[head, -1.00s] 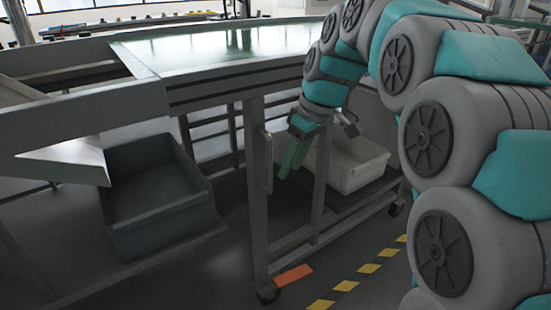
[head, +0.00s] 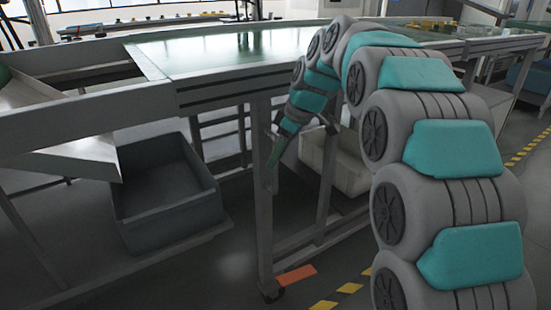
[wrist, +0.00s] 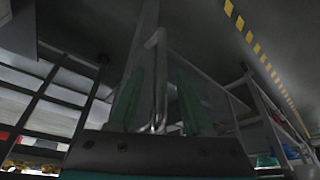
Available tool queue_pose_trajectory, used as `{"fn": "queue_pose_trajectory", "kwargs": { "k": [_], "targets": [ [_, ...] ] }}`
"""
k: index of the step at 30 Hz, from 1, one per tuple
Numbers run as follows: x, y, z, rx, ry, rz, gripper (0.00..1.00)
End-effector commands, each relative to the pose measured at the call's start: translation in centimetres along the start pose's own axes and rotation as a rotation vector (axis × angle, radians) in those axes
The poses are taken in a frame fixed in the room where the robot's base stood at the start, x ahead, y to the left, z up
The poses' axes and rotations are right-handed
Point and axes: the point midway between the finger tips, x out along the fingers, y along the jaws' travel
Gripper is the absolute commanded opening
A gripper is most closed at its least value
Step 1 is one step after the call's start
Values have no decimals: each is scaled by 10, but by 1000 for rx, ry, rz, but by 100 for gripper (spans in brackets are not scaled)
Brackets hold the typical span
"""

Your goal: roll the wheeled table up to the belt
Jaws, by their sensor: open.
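The wheeled table (head: 264,225) shows as a grey metal frame with a front leg on a caster (head: 272,291). A green-topped surface (head: 215,55) lies above it; I cannot tell where the table's top ends and the belt begins. My gripper (head: 277,155) is at the upper part of the front leg, beside its upright handle. In the wrist view my gripper (wrist: 161,85) is open, with its green fingers on either side of the pale bar of the handle (wrist: 157,75). I cannot tell whether they touch it.
A pale tub (head: 338,165) sits low inside the frame. A dark grey bin (head: 165,205) stands to the left, below a metal chute (head: 85,155). An orange marker (head: 296,275) lies by the caster. Yellow-black tape (head: 349,288) runs along the floor to the right.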

Motion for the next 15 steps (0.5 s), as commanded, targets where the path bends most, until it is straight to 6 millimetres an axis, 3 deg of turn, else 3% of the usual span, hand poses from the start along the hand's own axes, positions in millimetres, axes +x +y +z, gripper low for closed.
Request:
{"fn": "queue_pose_trajectory", "kwargs": {
  "k": [4, 11, 15],
  "targets": [
    [14, -1, 1, 0, -2, -5, 50],
    [16, -1, 0, 0, 0, -1, 50],
    [16, 0, 0, 0, 0, -1, 37]
  ]
}}
